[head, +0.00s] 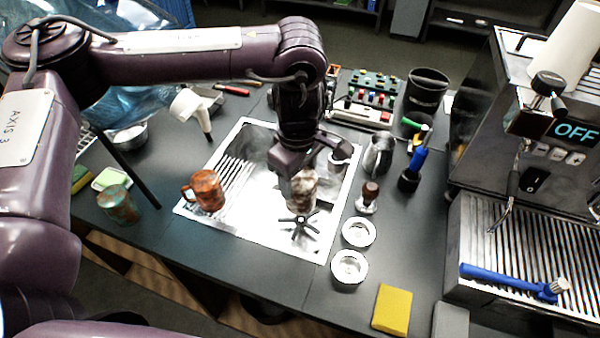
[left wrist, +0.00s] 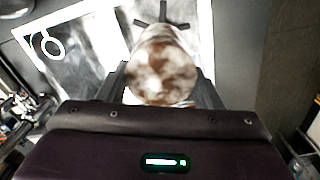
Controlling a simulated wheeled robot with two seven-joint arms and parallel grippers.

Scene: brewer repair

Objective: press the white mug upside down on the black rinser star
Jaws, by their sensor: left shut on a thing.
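My left gripper (head: 301,178) points down over the sink and is shut on a white mug (head: 303,190) stained with brown blotches. In the left wrist view the mug (left wrist: 163,72) sits between the two fingers, and a round blotchy end faces the camera; it looks like the base, so the mug appears upside down. The black rinser star (head: 300,226) lies on the bright metal tray, just nearer than the mug in the head view. Some star arms show past the mug in the left wrist view (left wrist: 163,17). The mug appears apart from the star.
An orange-brown mug (head: 207,190) stands on the tray's left part. A metal pitcher (head: 379,155), a tamper (head: 368,197) and two round metal cups (head: 349,267) are to the right. A yellow sponge (head: 392,309) lies in front. The espresso machine (head: 520,220) stands far right.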

